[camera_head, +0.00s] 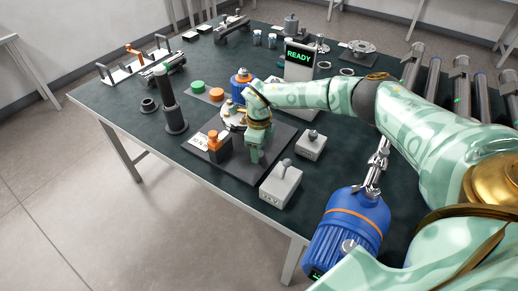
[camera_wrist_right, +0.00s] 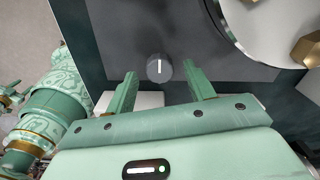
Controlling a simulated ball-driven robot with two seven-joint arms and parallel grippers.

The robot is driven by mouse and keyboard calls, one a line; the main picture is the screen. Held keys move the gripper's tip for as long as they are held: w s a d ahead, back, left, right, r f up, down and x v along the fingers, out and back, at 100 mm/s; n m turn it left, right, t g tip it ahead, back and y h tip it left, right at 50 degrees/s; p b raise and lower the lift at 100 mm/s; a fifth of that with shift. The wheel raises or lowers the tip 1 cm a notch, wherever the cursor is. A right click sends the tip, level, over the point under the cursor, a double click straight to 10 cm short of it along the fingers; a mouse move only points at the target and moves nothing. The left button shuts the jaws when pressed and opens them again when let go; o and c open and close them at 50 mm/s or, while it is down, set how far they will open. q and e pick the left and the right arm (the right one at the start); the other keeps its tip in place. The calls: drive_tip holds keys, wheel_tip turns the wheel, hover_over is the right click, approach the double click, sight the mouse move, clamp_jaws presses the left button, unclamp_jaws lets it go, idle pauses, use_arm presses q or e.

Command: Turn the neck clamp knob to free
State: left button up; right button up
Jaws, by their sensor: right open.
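The knob (camera_wrist_right: 159,69), a small dark grey round dial with a white pointer line, sits on a dark plate (camera_wrist_right: 135,25) in the right wrist view. Its line points toward the top of that picture. My right gripper (camera_wrist_right: 160,82) is open, with one green finger on each side of the knob and a visible gap to each. In the head view my right gripper (camera_head: 254,156) points down over the fixture's front part, and it hides the knob there.
A pale round part (camera_wrist_right: 275,25) with brass pieces is right of the knob. Grey boxes with knobs (camera_head: 281,186) (camera_head: 311,146) and an orange-topped block (camera_head: 218,148) stand near my gripper. A screen (camera_head: 299,58) reads READY.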

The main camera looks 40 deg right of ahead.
wheel_tip(320, 180, up, 15)
drive_tip(key=p, duration=0.4)
drive_tip(key=shift+r, duration=0.2)
